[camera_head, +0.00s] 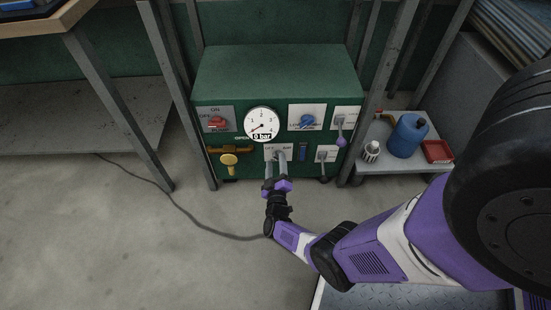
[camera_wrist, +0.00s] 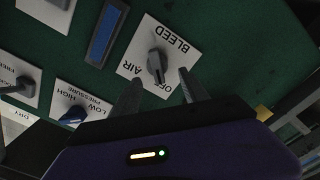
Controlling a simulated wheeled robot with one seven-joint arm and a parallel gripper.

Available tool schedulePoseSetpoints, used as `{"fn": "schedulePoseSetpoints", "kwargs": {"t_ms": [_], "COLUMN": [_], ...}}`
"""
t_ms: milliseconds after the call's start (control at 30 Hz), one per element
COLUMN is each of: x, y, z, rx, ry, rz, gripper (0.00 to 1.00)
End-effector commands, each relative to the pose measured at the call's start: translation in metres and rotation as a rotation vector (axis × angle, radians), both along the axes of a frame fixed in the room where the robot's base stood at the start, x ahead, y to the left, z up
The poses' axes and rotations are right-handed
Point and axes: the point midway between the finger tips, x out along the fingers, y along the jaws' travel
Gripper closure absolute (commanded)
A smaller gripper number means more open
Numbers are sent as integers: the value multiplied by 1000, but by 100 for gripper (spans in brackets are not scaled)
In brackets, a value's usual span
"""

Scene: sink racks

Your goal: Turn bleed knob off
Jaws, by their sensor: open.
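The air bleed knob (camera_wrist: 156,63) is a grey knob on a white plate marked OFF, AIR and BLEED in the wrist view, which shows the panel upside down. My gripper (camera_wrist: 161,77) is open, one dark finger at each side of the knob in the picture. I cannot tell whether either finger touches it. In the head view my gripper (camera_head: 278,165) reaches the lower middle of the green machine (camera_head: 280,75) and largely hides the knob; part of its white plate (camera_head: 268,149) shows.
A gauge (camera_head: 262,124) above the knob reads 0 bar. A red pump switch (camera_head: 217,121), yellow valve (camera_head: 229,160), blue pressure knob (camera_head: 307,121) and grey levers surround it. Metal legs (camera_head: 190,90) flank the machine. A blue jug (camera_head: 407,136) stands on a low shelf at right.

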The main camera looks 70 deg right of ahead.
Motion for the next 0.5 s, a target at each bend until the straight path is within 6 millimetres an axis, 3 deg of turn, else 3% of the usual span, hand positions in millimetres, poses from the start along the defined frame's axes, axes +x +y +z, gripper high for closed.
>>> {"fn": "schedulePoseSetpoints", "kwargs": {"t_ms": [200, 500], "x": [-13, -22], "y": [35, 53], "z": [2, 0], "rx": [0, 0], "ry": [3, 2], "rz": [6, 1], "gripper": [48, 48]}}
